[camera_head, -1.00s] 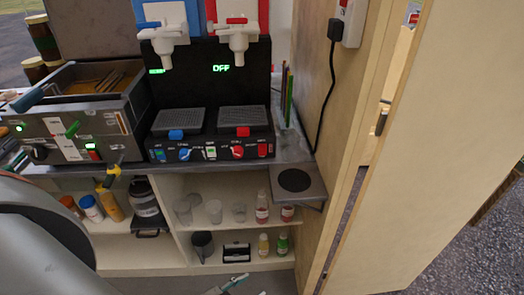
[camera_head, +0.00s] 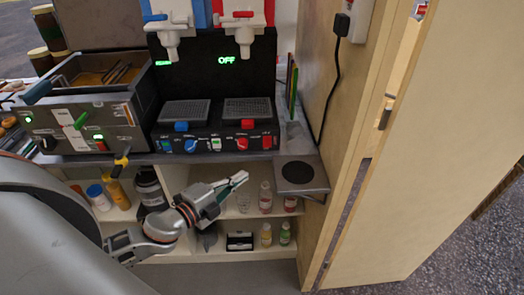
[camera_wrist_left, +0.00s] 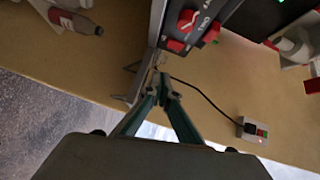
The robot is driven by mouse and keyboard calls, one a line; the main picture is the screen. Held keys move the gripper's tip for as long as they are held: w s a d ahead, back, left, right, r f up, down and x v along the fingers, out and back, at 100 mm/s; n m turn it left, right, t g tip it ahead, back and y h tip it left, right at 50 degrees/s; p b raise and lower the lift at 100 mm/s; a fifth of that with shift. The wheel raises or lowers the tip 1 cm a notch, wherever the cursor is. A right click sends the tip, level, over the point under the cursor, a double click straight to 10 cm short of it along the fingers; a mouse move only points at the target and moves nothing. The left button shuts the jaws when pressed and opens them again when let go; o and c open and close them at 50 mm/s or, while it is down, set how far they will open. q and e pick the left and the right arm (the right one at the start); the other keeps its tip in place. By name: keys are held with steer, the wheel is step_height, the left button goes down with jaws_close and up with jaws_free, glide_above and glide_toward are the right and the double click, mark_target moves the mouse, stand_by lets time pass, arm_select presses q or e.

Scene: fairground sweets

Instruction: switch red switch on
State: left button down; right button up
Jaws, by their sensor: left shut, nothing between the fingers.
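The red switch (camera_head: 267,142) sits at the right end of the black drink machine's (camera_head: 210,80) front panel, beside the red knob (camera_head: 241,143). The machine's right display reads OFF in green. In the left wrist view the red switch (camera_wrist_left: 176,46) shows just beyond my fingertips, near the red knob (camera_wrist_left: 187,20). My left gripper (camera_head: 240,178) is shut and empty, below and a little left of the switch, in front of the shelves and apart from the panel. It also shows in the wrist view (camera_wrist_left: 158,78). My right gripper is out of view.
A small shelf with a dark round plate (camera_head: 298,173) juts out right of the gripper. Bottles (camera_head: 265,197) stand on the shelves behind it. A fryer (camera_head: 85,115) stands left of the machine. A wooden wall with a socket (camera_head: 355,18) and cord is at right.

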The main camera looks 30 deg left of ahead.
arm_select(q)
steer(key=shift+w+r+m, duration=0.15)
steer(key=shift+r+m, duration=0.25)
steer(key=shift+r, duration=0.15)
steer(key=p, duration=0.2)
glide_toward(271, 146)
steer(key=w+d, duration=0.2)
steer(key=d, duration=0.1)
steer(key=w, duration=0.1)
steer(key=w+a, duration=0.1)
steer(key=shift+w+a+f, duration=0.15)
steer(key=shift+w+f, duration=0.15)
steer(key=shift+w, duration=0.05)
steer(key=shift+w+a, duration=0.3)
steer(key=shift+w, duration=0.15)
steer(key=shift+f+b, duration=0.1)
steer(key=shift+b, duration=0.25)
